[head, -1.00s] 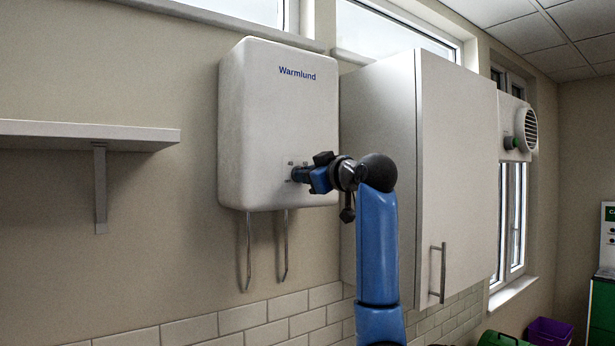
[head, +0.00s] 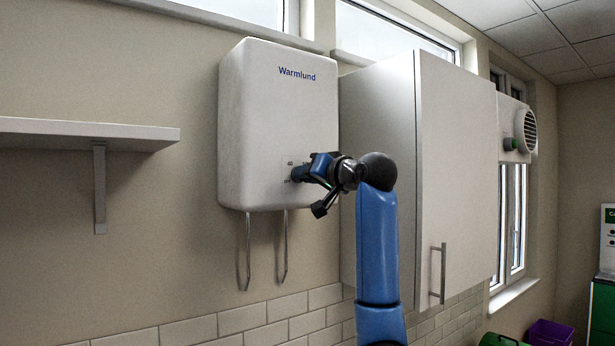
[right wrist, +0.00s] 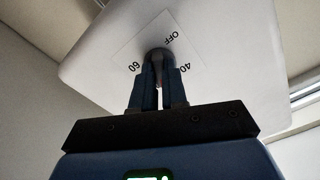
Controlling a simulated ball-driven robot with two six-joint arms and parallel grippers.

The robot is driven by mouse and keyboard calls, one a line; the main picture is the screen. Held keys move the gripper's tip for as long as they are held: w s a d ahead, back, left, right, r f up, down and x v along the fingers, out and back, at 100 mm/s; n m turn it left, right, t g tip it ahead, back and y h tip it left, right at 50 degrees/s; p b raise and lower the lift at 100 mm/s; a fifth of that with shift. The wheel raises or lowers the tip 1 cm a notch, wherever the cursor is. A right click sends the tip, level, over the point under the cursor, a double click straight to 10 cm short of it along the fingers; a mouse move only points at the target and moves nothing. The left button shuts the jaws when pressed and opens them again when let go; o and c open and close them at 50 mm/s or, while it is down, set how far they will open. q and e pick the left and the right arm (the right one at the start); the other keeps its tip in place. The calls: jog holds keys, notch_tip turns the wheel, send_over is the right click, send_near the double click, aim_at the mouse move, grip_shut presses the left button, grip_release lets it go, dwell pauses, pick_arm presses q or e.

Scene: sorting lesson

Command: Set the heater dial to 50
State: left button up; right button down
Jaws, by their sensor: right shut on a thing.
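The heater (head: 262,120) is a white box marked "Warmlund", mounted on the wall in the head view. Its dial plate shows in the right wrist view (right wrist: 186,32), with "OFF" at the upper right, "60" at the left and "40" at the right. The grey dial (right wrist: 158,54) sits on that plate. My right gripper (right wrist: 158,76) is shut on the dial, a finger on either side. In the head view, my right gripper (head: 299,173) reaches the heater's lower front from the right and hides the dial. The pointer's exact reading cannot be told. My left gripper is not in view.
A white wall cabinet (head: 455,180) stands close to the right of the heater, behind my right arm. Two thin pipes (head: 284,250) hang below the heater. A shelf (head: 85,133) is at the left. A vent unit (head: 516,128) is farther right.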

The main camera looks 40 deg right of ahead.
jog(key=shift+w+f+m, duration=0.1)
jog(key=shift+f+m, duration=0.15)
jog(key=shift+m, duration=0.75)
jog(key=c, duration=1.2)
grip_release()
jog(key=shift+r, duration=0.1)
jog(key=shift+o, duration=0.2)
jog(key=s+a+b, duration=0.1)
jog(key=s+b, duration=0.4)
jog(key=s, duration=0.6)
jog(key=shift+b, duration=0.35)
